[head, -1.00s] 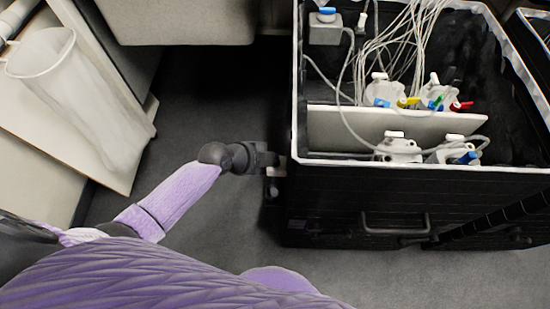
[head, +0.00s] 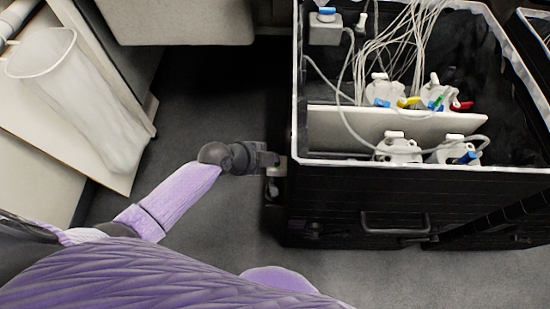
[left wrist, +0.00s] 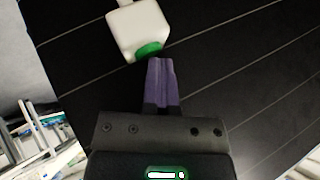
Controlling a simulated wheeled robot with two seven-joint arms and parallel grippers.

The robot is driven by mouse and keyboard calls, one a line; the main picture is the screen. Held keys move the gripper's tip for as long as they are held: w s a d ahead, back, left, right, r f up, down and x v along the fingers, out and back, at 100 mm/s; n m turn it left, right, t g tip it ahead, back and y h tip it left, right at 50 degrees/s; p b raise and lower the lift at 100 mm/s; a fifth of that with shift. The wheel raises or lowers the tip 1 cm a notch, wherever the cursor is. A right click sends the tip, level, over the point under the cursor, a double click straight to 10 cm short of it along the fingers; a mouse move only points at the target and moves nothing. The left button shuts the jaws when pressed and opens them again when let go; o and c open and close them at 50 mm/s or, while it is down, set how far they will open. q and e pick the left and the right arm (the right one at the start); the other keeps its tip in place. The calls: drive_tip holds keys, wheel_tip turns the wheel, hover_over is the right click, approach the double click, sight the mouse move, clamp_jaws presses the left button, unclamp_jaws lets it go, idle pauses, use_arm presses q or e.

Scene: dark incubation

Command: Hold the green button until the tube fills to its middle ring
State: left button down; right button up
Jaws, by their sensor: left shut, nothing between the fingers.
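The green button (left wrist: 149,49) sits on the lower end of a white box (left wrist: 138,29) in the left wrist view. My left gripper (left wrist: 160,62) is shut, with its purple fingertips right at the button's lower edge; I cannot tell whether they press it. In the head view my left gripper (head: 268,160) is small and dark beside the left side of the black case. The button cannot be made out there. I cannot identify a tube with rings in either view. My right gripper is not in view.
The open black case (head: 340,200) holds cables, a white panel (head: 380,124) and white fittings with coloured levers. A handle (head: 395,222) is on its front. A translucent bin-like container (head: 85,95) is at the left. Grey floor (head: 200,260) is clear between.

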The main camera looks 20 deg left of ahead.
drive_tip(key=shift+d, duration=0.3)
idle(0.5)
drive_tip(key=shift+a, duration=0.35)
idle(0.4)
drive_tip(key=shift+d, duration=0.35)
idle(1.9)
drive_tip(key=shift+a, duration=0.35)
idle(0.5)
use_arm(q)
drive_tip(key=shift+r+p, duration=0.65)
drive_tip(key=shift+r, duration=0.25)
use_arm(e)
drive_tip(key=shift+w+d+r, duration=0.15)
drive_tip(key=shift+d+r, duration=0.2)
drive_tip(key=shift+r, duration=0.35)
